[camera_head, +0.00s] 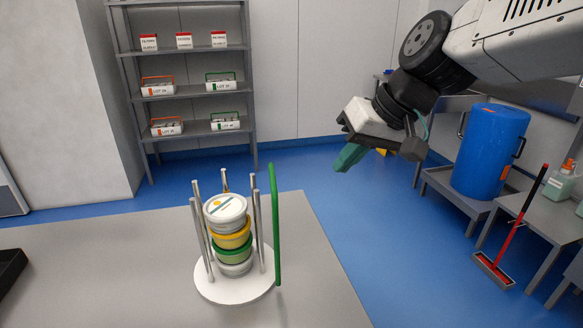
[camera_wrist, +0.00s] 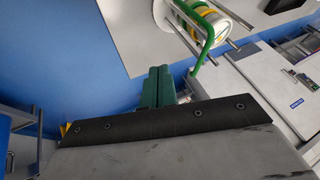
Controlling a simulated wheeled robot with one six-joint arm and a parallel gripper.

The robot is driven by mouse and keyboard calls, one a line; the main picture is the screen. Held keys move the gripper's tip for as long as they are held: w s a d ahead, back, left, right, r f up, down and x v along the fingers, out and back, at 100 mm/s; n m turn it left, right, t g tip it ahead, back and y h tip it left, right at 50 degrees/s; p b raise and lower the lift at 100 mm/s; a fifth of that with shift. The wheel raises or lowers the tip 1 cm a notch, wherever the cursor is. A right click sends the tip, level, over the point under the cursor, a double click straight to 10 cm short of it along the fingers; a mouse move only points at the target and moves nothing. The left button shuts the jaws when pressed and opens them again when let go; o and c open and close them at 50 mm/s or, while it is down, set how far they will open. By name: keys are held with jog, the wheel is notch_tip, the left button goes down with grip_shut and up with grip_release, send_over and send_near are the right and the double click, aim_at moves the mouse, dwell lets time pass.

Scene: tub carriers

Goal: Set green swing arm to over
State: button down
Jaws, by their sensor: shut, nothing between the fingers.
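The tub carrier stands on the grey table, with a round white base (camera_head: 213,291) and several upright metal rods around a stack of tubs (camera_head: 231,240). The green swing arm (camera_head: 275,232) is a long bar at the carrier's right side, roughly upright and clear of the top of the stack. In the wrist view the green swing arm (camera_wrist: 208,38) shows as a bent bar beside the tubs (camera_wrist: 203,18). My gripper (camera_head: 348,157) is shut and empty, in the air to the right of the carrier and apart from the arm. Its green fingers (camera_wrist: 157,88) lie together in the wrist view.
The grey table (camera_head: 110,285) has a dark tray (camera_head: 10,268) at its left edge. A shelf rack (camera_head: 187,91) with small boxes stands behind. The air between gripper and carrier looks free.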

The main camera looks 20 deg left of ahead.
jog(key=w+a+f+m+y, duration=0.1)
jog(key=a+f, duration=0.3)
jog(key=a, duration=0.6)
jog(key=shift+a+f, duration=0.2)
jog(key=shift+a, duration=0.1)
